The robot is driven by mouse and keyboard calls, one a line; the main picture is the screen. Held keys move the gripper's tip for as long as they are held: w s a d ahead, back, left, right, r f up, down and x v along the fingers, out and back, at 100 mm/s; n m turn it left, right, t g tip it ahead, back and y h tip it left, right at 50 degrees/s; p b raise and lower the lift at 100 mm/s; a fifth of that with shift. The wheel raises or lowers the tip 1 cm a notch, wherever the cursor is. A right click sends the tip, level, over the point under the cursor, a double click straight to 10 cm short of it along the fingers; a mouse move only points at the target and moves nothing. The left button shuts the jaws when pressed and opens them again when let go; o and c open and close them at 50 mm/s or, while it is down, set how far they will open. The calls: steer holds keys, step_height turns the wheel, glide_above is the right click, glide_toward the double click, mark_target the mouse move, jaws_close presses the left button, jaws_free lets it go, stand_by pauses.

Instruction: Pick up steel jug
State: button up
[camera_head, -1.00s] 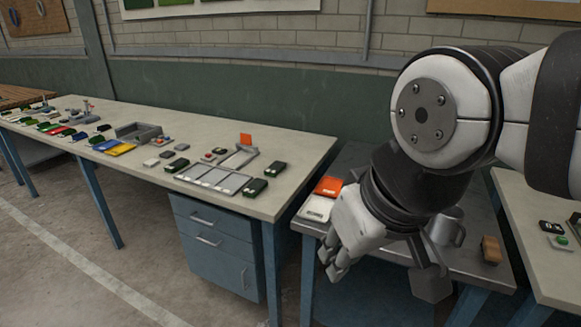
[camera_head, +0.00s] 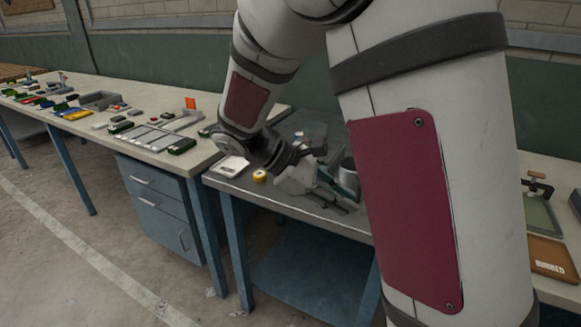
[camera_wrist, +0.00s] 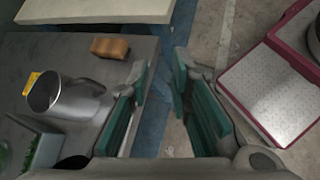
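The steel jug (camera_wrist: 78,106) stands on a grey metal table (camera_wrist: 35,55) at the left of the wrist view, with its open mouth at its left and its handle toward my gripper. In the head view the jug (camera_head: 348,172) is partly hidden behind my arm. My gripper (camera_wrist: 160,75) is open and empty, its green-padded fingers to the right of the jug, with the table edge and floor showing between them. The left finger looks close to the handle; I cannot tell whether they touch. In the head view my gripper (camera_head: 325,182) is over the table.
A brown block (camera_wrist: 110,47) lies beyond the jug. A grey-green container (camera_wrist: 42,148) is near it at lower left. A yellow round item (camera_head: 259,176) and a white flat item (camera_head: 230,166) lie on the table's left. A long bench (camera_head: 85,135) with several small items stands further left.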

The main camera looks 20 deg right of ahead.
steer(key=w+f+n+t+h+b, duration=0.1)
steer(key=w+f+n+h+b, duration=0.3)
steer(key=w+f+n+h, duration=0.5)
steer(key=d+m, duration=0.1)
steer(key=d, duration=0.3)
steer(key=d+m, duration=0.1)
steer(key=d, duration=0.3)
steer(key=d+f+y+b, duration=0.1)
steer(key=d, duration=0.3)
steer(key=shift+w+d+m, duration=0.2)
steer(key=shift+d+m, duration=0.15)
steer(key=shift+m, duration=0.05)
jaws_close()
